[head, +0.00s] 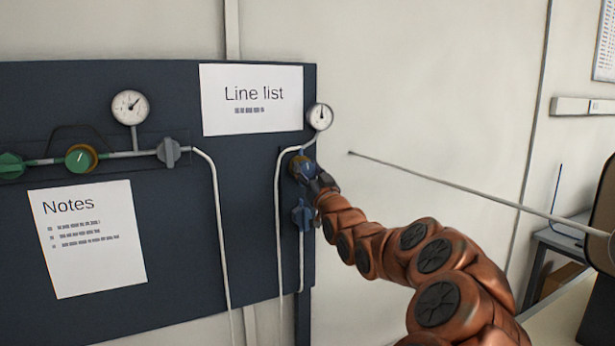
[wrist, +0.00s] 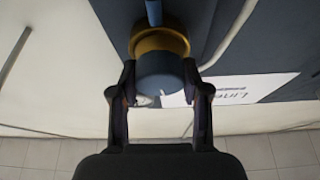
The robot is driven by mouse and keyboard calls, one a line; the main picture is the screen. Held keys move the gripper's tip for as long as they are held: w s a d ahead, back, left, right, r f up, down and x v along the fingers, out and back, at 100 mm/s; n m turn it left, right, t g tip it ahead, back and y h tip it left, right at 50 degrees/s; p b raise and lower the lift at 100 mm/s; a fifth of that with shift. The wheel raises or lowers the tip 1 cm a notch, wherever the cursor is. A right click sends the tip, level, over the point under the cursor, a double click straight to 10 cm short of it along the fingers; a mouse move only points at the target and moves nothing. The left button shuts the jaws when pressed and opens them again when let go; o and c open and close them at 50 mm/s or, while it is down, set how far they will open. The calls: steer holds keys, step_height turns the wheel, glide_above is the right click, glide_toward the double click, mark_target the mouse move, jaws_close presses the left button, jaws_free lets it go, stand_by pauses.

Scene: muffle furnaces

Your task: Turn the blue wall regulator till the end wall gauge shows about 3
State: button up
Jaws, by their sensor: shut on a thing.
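The blue wall regulator (head: 299,167) is mounted near the right edge of the dark blue panel, partly hidden by my gripper (head: 312,178). In the wrist view the regulator's blue knob (wrist: 160,80) stands in front of a brass-coloured ring (wrist: 160,42). My gripper (wrist: 160,100) has one finger on each side of the knob and is shut on it. The round white gauge (head: 320,116) sits above the regulator at the panel's edge. Its dark needle points about straight up; the numbers are too small to read.
A blue valve handle (head: 302,215) sits just below the regulator. Pipes run down the panel (head: 250,200). On the left are a green regulator (head: 81,158), a grey valve handle (head: 169,152) and another gauge (head: 130,107). A thin rod (head: 450,187) crosses the view at right.

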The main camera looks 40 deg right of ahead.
stand_by(0.3)
steer(key=o, duration=1.1)
steer(key=shift+o, duration=0.2)
steer(key=shift+v, duration=0.8)
steer(key=v, duration=1)
steer(key=shift+s, duration=0.2)
steer(key=shift+a+f, duration=0.1)
